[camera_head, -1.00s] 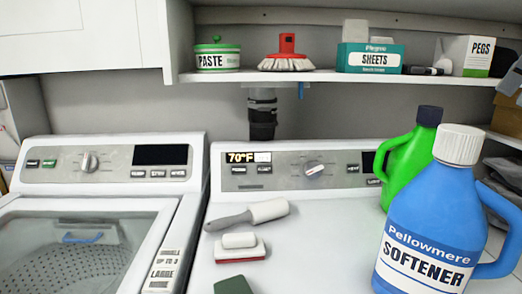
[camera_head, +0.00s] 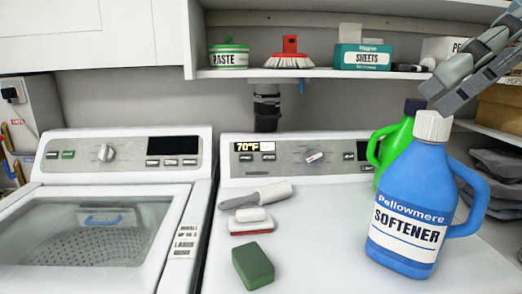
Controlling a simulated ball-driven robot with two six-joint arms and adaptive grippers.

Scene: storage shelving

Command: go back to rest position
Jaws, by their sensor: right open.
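My right gripper (camera_head: 462,75) shows at the upper right, its grey fingers apart and empty. It appears above and to the right of the white cap of a blue softener jug (camera_head: 408,215). The jug stands upright on the right-hand machine top (camera_head: 322,250). My left gripper does not show.
A green jug (camera_head: 396,150) stands behind the softener. A lint roller (camera_head: 257,196), a brush (camera_head: 251,221) and a green sponge (camera_head: 253,266) lie on the machine top. The shelf (camera_head: 305,73) above holds a paste tub (camera_head: 228,57), a red brush (camera_head: 289,55) and a sheets box (camera_head: 361,58).

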